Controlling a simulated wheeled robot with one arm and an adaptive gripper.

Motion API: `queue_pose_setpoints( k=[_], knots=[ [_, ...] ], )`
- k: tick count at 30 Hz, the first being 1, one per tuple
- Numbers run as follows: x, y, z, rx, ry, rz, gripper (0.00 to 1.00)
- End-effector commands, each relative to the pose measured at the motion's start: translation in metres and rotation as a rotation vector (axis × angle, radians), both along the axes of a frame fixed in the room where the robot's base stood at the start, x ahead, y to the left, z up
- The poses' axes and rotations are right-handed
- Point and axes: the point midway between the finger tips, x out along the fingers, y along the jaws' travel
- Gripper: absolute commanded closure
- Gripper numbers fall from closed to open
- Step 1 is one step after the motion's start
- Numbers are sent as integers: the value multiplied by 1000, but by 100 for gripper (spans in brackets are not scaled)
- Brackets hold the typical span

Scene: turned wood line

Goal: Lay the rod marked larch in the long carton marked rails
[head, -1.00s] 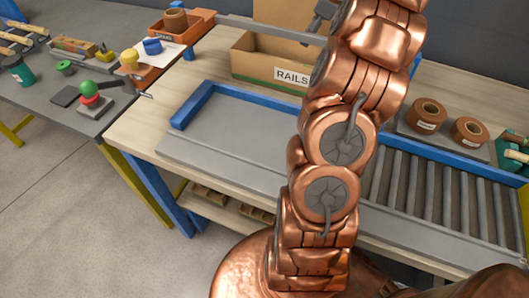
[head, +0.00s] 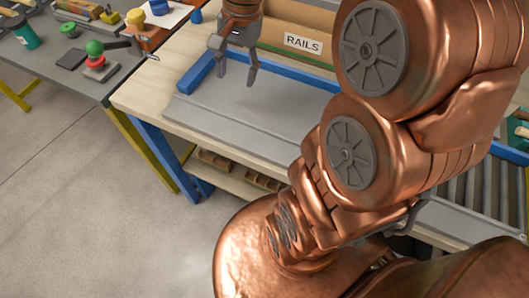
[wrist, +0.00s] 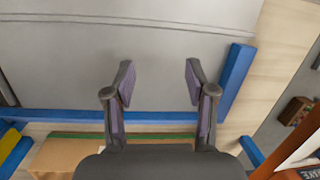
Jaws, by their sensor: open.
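The carton marked RAILS (head: 285,37) stands at the back of the workbench, partly hidden by my arm in the head view. A brown piece of it appears at the lower left of the wrist view (wrist: 65,155). My gripper (head: 236,78) is open and empty above the grey tray surface (head: 245,110), in front and to the left of the carton. In the wrist view, my gripper (wrist: 158,82) has its two fingers apart over bare grey surface, with nothing between them. I see no rod marked larch in the current views; my arm hides much of the right side.
A blue rail (head: 195,75) edges the grey surface. Rollers (head: 480,195) run at the right, partly behind my arm. The floor (head: 90,200) at left is clear.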

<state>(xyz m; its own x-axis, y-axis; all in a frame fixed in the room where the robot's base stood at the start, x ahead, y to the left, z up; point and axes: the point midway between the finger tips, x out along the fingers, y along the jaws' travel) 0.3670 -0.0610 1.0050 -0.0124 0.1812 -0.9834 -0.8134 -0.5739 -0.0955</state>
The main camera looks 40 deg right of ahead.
Motion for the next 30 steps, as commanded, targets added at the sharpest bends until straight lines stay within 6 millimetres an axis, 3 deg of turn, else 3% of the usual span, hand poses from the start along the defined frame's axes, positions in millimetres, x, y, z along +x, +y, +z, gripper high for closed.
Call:
queue_pose_setpoints(
  k=[3,9,18,22,30],
  knots=[
    [-33,24,-9,-25,3,188,44],
    [-88,49,-26,-58,17,491,44],
    [-158,61,-54,-86,39,860,44],
    [-173,61,-61,-87,46,935,44],
    [-177,61,-63,-88,47,959,44]
  ],
)
